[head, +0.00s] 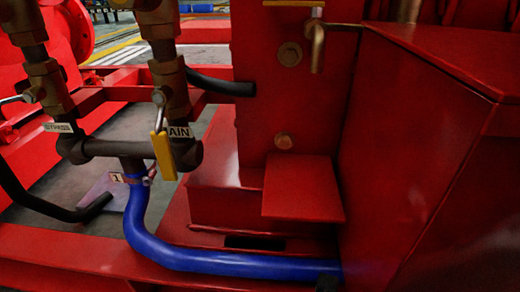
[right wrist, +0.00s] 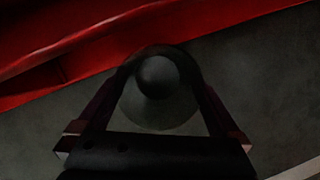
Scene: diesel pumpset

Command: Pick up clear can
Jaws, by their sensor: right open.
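In the right wrist view, a round, grey, see-through shape, which looks like the clear can (right wrist: 160,115), shows in the middle with a dark round knob on it. My right gripper (right wrist: 161,88) is open, with one finger on each side of this shape. The picture is dark, and I cannot tell whether the fingers touch it or how deep it sits between them. I do not see the can in the head view. My left gripper is in neither view.
A red frame rail (right wrist: 70,55) crosses the top of the right wrist view above bare grey floor (right wrist: 280,90). The head view shows a blue hose (head: 215,262), a pipe with a yellow valve handle (head: 163,155), a red bracket (head: 302,190) and a large red housing (head: 410,140).

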